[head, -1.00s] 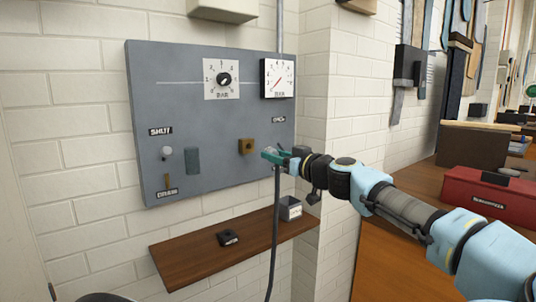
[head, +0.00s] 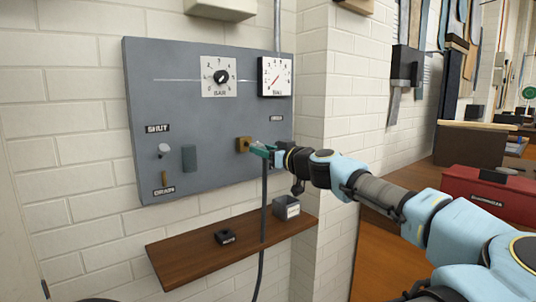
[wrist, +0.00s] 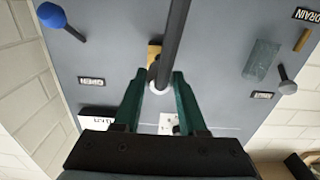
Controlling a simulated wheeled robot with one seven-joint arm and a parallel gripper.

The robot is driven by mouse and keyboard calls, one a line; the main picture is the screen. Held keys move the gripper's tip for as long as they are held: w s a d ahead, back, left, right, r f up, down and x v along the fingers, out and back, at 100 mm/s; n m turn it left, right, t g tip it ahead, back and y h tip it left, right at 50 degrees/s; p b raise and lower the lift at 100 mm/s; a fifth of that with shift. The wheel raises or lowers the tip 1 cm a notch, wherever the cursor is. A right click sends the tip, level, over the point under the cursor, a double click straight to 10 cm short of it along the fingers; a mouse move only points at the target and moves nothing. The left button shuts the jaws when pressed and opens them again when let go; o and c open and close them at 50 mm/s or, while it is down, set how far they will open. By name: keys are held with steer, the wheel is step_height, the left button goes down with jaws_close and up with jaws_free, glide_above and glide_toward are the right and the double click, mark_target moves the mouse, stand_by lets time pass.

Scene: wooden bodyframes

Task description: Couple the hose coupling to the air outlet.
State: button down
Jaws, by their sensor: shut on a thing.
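The air outlet is a brass block (head: 242,144) on the grey wall panel; part of it shows beyond the hose in the wrist view (wrist: 154,50). In the wrist view the coupling (wrist: 159,87) sits between the two fingertips (wrist: 157,84). The dark hose (head: 263,215) hangs down from it past the shelf. The coupling's front end is at or very close to the brass outlet; I cannot tell whether it touches or is seated.
The grey panel (head: 205,120) carries a dial knob (head: 221,77), a gauge (head: 275,76), and levers by the SHUT and DRAIN labels. A wooden shelf (head: 190,258) below holds a small black block (head: 225,237) and a grey box (head: 286,208). A blue knob (wrist: 51,15) shows in the wrist view.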

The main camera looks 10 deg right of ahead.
steer(key=shift+w+a, duration=0.25)
steer(key=shift+w, duration=0.25)
steer(key=shift+b, duration=0.95)
stand_by(1.3)
steer(key=shift+b+x, duration=0.5)
steer(key=shift+x, duration=1.05)
steer(key=shift+c, duration=1.9)
jaws_free()
steer(key=b+v, duration=0.2)
steer(key=v, duration=0.8)
steer(key=shift+s+d+b, duration=0.2)
steer(key=shift+s+b, duration=0.15)
steer(key=shift+b, duration=0.05)
